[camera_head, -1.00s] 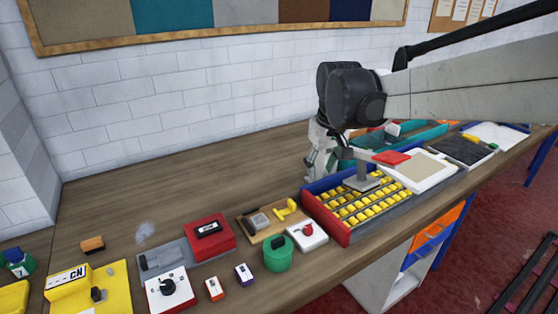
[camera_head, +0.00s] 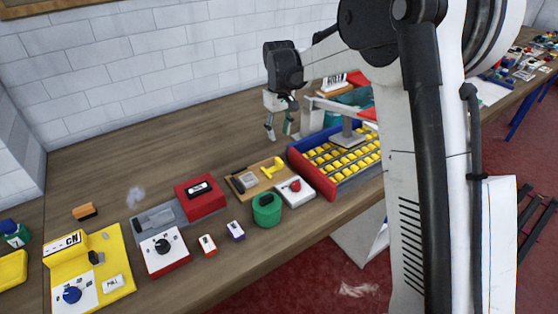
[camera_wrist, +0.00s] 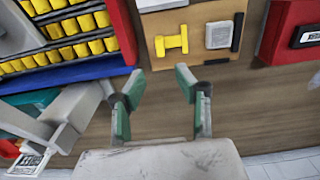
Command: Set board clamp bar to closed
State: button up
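A tan wooden board (camera_head: 238,190) lies on the bench, bearing a yellow handle-like piece (camera_head: 272,168) and a grey block with a dark bar (camera_head: 238,184) beside it. In the wrist view the yellow piece (camera_wrist: 172,41) and the dark bar (camera_wrist: 237,32) show at the top. I cannot tell which part is the clamp bar, or its state. My gripper (camera_head: 279,127) hangs over the bench behind the board, apart from it. In the wrist view its green-padded fingers (camera_wrist: 160,82) are spread and empty below the board.
A blue and red tray of yellow blocks (camera_head: 321,186) stands right of the board. A red box (camera_head: 200,194), a green tub (camera_head: 267,212) and a white panel with a red knob (camera_head: 297,192) are close by. Bare bench lies behind the board.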

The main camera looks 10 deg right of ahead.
aim_at(279, 160)
notch_tip(279, 160, down, 13)
jog(key=shift+r+p, duration=0.2)
jog(key=shift+p, duration=0.25)
jog(key=shift+c, duration=0.2)
grip_shut()
